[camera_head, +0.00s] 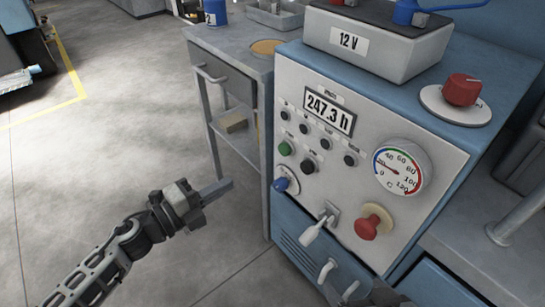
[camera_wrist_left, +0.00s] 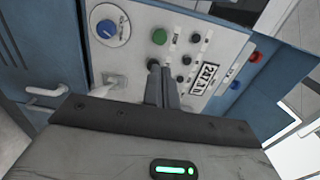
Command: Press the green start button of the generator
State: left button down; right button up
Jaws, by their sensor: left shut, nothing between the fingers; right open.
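My left gripper (camera_head: 226,186) is shut and empty, in front of the panel, left of and lower than the button in the head view. Its shut fingers (camera_wrist_left: 161,85) point at the panel; I see no contact with the button. My right gripper (camera_head: 378,294) shows only partly at the bottom edge; its fingertips are hard to make out.
Near the green button are a blue rotary knob (camera_head: 287,186), a lever switch (camera_head: 318,227) and a red mushroom button (camera_head: 368,226). An hour display (camera_head: 329,111) and a gauge (camera_head: 400,170) sit higher up. A grey cart (camera_head: 230,80) stands left. Floor at left is clear.

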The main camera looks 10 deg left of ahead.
aim_at(282, 151)
pick_arm(q)
jog(key=shift+w+d, duration=0.1)
jog(key=b+x, duration=0.1)
jog(key=x, duration=1.1)
jog(key=shift+w+d, duration=0.55)
jog(key=shift+w, duration=0.05)
pick_arm(e)
jog(key=shift+w+a, duration=0.15)
jog(key=shift+w, duration=0.05)
pick_arm(q)
jog(key=shift+w, duration=0.1)
